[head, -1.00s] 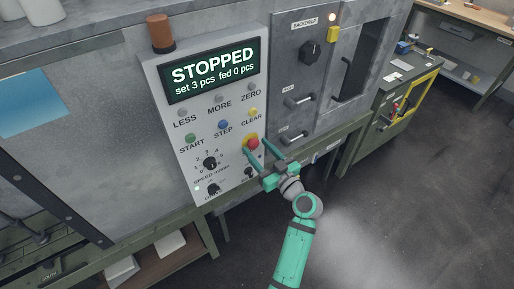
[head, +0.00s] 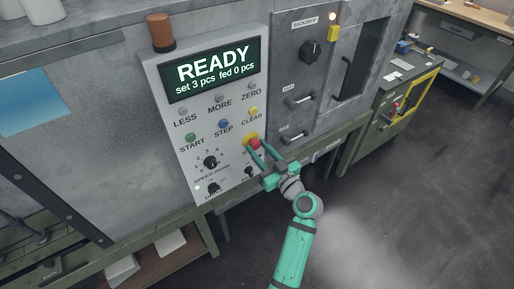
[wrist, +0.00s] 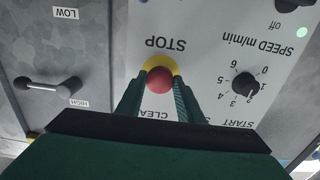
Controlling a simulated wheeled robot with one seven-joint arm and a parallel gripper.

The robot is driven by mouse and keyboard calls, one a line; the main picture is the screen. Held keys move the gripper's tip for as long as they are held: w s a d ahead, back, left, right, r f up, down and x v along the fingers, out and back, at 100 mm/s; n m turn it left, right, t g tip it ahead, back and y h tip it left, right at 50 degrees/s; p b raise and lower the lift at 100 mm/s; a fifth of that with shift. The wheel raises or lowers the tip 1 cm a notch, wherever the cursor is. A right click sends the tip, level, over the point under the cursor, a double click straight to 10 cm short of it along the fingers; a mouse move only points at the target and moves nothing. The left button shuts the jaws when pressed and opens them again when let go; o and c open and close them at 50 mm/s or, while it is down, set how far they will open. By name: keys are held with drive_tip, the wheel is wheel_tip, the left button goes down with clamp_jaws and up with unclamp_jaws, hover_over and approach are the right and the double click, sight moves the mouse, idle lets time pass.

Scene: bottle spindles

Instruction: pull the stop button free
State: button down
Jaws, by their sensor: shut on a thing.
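The red stop button (head: 255,143) sits on its yellow collar (head: 249,138) at the lower right of the control panel. My gripper (head: 259,150) is at the button with its two teal fingers shut on it. In the wrist view the red button (wrist: 160,81) shows between the two fingertips, with the yellow collar (wrist: 161,64) behind it and the word STOP beside it. The panel's screen (head: 214,70) reads READY, set 3 pcs, fed 0 pcs.
The panel carries a green START button (head: 190,138), a blue STEP button (head: 223,124), a yellow CLEAR button (head: 253,111) and a black speed knob (head: 210,162). To the right are a BACKDROP knob (head: 311,51) and lever handles (head: 299,101). Open floor lies at right.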

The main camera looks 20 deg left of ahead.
drive_tip(key=c, duration=1.2)
unclamp_jaws()
drive_tip(key=shift+s+d, duration=0.25)
drive_tip(key=shift+d, duration=0.25)
drive_tip(key=v, duration=1)
drive_tip(key=shift+s+a, duration=0.1)
drive_tip(key=shift+a, duration=0.05)
drive_tip(key=shift+f, duration=0.1)
